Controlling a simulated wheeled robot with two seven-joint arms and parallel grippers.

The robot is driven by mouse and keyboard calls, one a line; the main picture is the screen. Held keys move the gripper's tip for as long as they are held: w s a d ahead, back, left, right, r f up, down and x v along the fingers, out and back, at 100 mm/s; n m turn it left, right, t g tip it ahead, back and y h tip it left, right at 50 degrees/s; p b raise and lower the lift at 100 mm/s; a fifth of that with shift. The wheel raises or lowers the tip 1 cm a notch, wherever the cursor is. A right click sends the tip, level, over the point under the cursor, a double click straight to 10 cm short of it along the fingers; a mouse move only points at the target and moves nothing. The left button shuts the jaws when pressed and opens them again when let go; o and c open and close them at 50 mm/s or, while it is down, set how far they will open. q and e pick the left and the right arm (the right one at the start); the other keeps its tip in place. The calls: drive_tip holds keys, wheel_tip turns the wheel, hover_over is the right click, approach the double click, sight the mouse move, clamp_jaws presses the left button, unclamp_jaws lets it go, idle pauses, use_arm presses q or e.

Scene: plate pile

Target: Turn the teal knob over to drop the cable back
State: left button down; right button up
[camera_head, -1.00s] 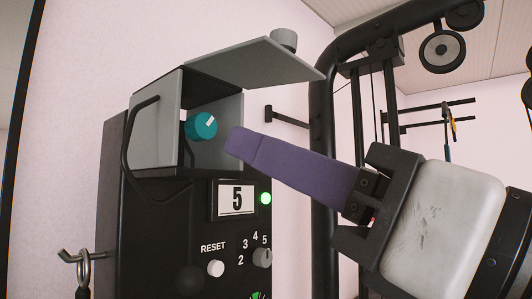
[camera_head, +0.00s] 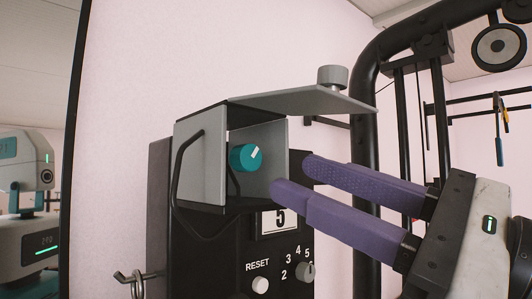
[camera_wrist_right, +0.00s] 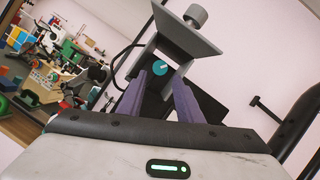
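The teal knob (camera_head: 245,157) has a white pointer mark and sits inside a grey box (camera_head: 202,162) whose front and lid stand open. The pointer tilts to the upper right in the head view. My right gripper (camera_head: 290,174) is open, its two purple fingers apart and empty, just right of the box and short of the knob. In the right wrist view the knob (camera_wrist_right: 159,68) shows beyond and between the fingertips (camera_wrist_right: 170,75). My left gripper is not in view.
The raised lid (camera_head: 310,98) with a grey knob on top overhangs the box. Below are a display reading 5 (camera_head: 279,222), a RESET button (camera_head: 260,285) and a numbered selector (camera_head: 306,271). A metal hook (camera_head: 132,279) juts out left. A black rack (camera_head: 366,130) stands right.

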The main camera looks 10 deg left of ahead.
sight(252, 159)
drive_tip(key=p+x, duration=0.1)
drive_tip(key=x, duration=0.5)
drive_tip(key=shift+w+a+r, duration=0.1)
drive_tip(key=shift+w+a, duration=0.05)
drive_tip(key=shift+a, duration=0.2)
drive_tip(key=c, duration=0.8)
drive_tip(key=shift+o, duration=0.2)
